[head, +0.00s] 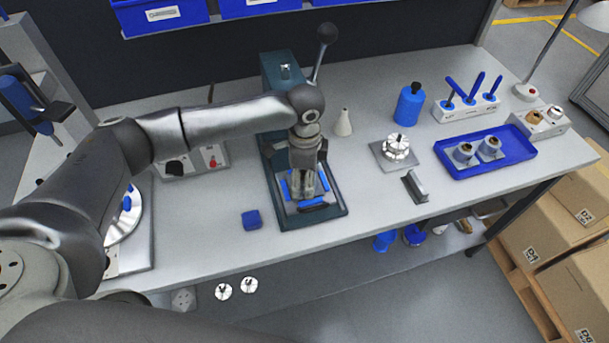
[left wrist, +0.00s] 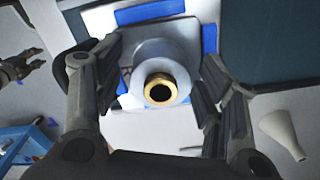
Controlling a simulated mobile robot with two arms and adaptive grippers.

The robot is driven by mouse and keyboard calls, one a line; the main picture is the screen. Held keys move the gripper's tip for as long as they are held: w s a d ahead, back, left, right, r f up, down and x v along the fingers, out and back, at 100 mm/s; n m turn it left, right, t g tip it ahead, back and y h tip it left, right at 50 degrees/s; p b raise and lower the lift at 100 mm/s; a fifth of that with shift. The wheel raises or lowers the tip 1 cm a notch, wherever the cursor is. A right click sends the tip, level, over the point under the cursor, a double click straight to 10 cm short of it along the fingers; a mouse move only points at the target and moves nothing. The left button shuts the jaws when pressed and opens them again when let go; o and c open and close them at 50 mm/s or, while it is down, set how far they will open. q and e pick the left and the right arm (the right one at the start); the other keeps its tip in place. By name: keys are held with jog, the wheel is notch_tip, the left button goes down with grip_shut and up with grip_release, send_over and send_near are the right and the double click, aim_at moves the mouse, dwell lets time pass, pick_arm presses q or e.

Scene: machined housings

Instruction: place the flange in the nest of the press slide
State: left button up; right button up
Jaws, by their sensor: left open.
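The flange, a grey round part with a brass-ringed bore (left wrist: 160,92), shows in the left wrist view. It is over the press slide's light plate, between blue blocks (left wrist: 150,12); I cannot tell how deep it sits. My left gripper (head: 304,192) points down at the press slide (head: 318,214) and hides most of the flange in the head view. In the left wrist view its open fingers (left wrist: 158,95) stand on either side of the flange. The teal press (head: 282,68) rises behind. My right gripper (left wrist: 33,64) shows at the left wrist view's left edge, fingers apart, empty.
A white cone bottle (head: 343,124) stands right of the press. A blue block (head: 252,220) lies left of the slide. A blue tray (head: 516,166) with two grey parts and a fixture (head: 397,150) stand further right. The press lever (head: 322,55) rises behind my arm.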

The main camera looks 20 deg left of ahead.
pick_arm(q)
notch_tip(320, 180, up, 11)
jog(key=shift+f+b, duration=0.1)
jog(key=shift+b, duration=1)
jog(key=shift+r, duration=0.7)
